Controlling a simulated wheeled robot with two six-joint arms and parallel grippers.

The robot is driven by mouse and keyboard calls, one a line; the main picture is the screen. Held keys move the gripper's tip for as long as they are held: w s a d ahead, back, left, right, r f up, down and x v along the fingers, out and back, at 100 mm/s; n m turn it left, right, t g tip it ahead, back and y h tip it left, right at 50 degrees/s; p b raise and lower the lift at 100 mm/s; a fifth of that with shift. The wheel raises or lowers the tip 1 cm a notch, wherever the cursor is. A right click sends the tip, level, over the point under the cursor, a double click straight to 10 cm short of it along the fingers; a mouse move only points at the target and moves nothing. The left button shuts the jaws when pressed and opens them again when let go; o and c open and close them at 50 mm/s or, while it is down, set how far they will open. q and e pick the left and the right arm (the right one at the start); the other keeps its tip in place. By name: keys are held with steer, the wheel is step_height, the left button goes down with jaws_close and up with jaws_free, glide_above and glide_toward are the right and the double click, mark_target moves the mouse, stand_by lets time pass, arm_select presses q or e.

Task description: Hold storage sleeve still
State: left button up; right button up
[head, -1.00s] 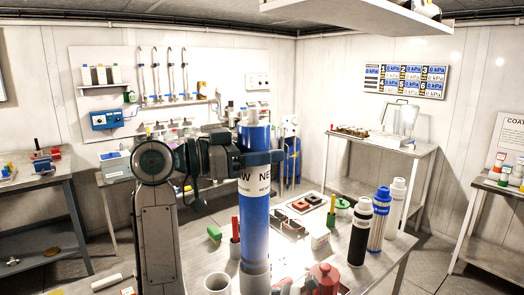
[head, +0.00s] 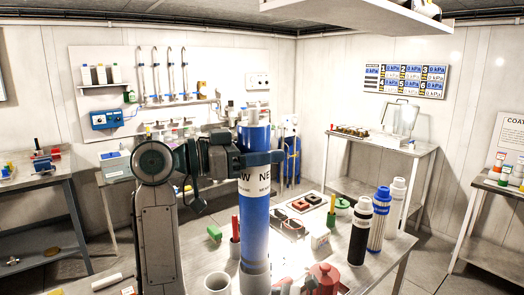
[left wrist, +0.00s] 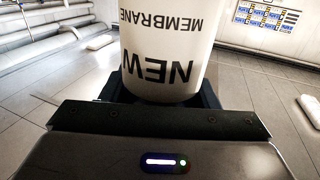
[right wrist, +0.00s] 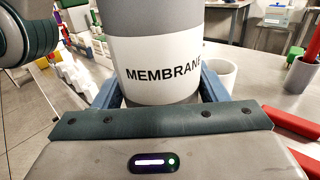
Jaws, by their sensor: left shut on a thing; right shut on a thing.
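A tall blue tube (head: 255,215) with a white "NEW MEMBRANE" label stands upright in the head view. My left gripper (head: 260,160) is shut around its upper part, at the label. The left wrist view shows that label upside down on the tube (left wrist: 165,45). At the tube's lower end is a grey sleeve (head: 254,282), cut off by the picture's bottom edge. In the right wrist view the grey sleeve (right wrist: 150,20) carries a white "MEMBRANE" label. My right gripper (right wrist: 160,100) is shut on it, a finger on each side. The sleeve's bottom is hidden.
Black, blue-and-white and white bottles (head: 379,215) stand further right on the bench.

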mark_target(262, 237)
arm_select(q)
steer(key=shift+f, duration=9.5)
